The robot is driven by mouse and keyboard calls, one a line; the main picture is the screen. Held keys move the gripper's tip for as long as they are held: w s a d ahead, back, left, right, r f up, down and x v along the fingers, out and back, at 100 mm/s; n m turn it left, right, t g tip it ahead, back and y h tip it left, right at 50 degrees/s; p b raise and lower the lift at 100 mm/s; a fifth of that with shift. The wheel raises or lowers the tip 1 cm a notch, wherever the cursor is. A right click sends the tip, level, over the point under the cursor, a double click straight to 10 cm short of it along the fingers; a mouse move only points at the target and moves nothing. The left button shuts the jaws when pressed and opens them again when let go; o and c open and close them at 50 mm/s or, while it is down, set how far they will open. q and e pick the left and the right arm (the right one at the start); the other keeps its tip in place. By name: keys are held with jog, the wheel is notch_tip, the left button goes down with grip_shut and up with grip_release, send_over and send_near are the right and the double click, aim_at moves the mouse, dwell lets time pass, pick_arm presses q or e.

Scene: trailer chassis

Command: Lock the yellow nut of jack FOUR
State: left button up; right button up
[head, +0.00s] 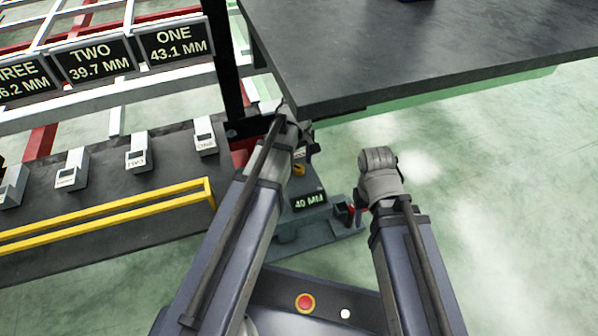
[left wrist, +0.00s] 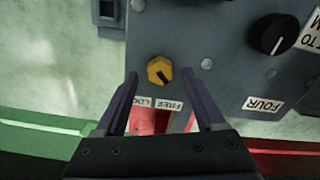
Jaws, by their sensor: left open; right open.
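The yellow nut (left wrist: 160,70) is on the grey panel of jack FOUR (left wrist: 225,60) in the left wrist view. Its dark mark points down and right, toward the FREE label (left wrist: 169,106); the LOCK label (left wrist: 139,102) is left of it. My left gripper (left wrist: 160,90) is open, its fingers on either side just short of the nut, not closed on it. In the head view the nut (head: 299,169) shows small beside my left gripper (head: 303,145). My right gripper (head: 378,168) is apart from the jack, to the right; its fingers are hard to make out.
A black knob (left wrist: 278,35) sits near the FOUR label (left wrist: 264,104). A 40 MM display (head: 308,201) is on the jack unit. A dark deck (head: 420,50) overhangs above. A yellow rail (head: 110,215) stands left. Open floor lies right.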

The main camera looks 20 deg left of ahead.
pick_arm(q)
jog(key=shift+f+b, duration=0.55)
jog(key=shift+f, duration=0.4)
jog(key=shift+c, duration=0.3)
grip_shut()
